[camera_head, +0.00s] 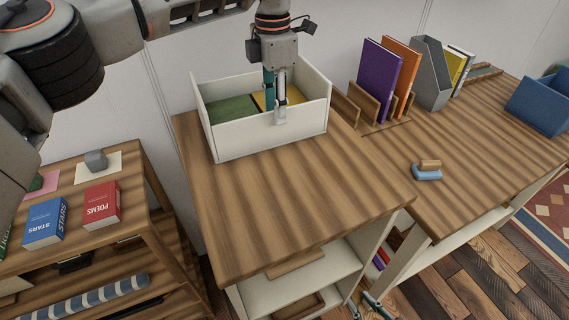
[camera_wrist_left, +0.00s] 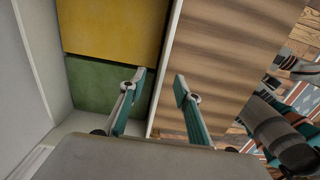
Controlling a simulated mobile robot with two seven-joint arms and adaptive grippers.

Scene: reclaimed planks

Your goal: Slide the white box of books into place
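The white box (camera_head: 262,137) stands on the wooden top of the middle unit, near the wall. Green and yellow books (camera_head: 232,108) lie inside it; they also show in the left wrist view (camera_wrist_left: 110,30). My left gripper (camera_head: 275,98) points down at the box's near wall. One finger is inside the box and one outside. In the left wrist view its fingers (camera_wrist_left: 160,82) are apart, with the wall's edge between them and no clear grip on it. My right gripper (camera_head: 366,300) shows partly at the bottom edge, low beside the unit; its fingers look apart and empty.
A lower side table (camera_head: 140,182) at left holds a blue book (camera_head: 45,222) and a red book (camera_head: 101,205). The right desk holds purple and orange books (camera_head: 380,80), a grey file holder (camera_head: 430,75), a small blue-and-wood object (camera_head: 427,171) and a blue bin (camera_head: 540,105). The wooden top (camera_head: 290,205) before the box is clear.

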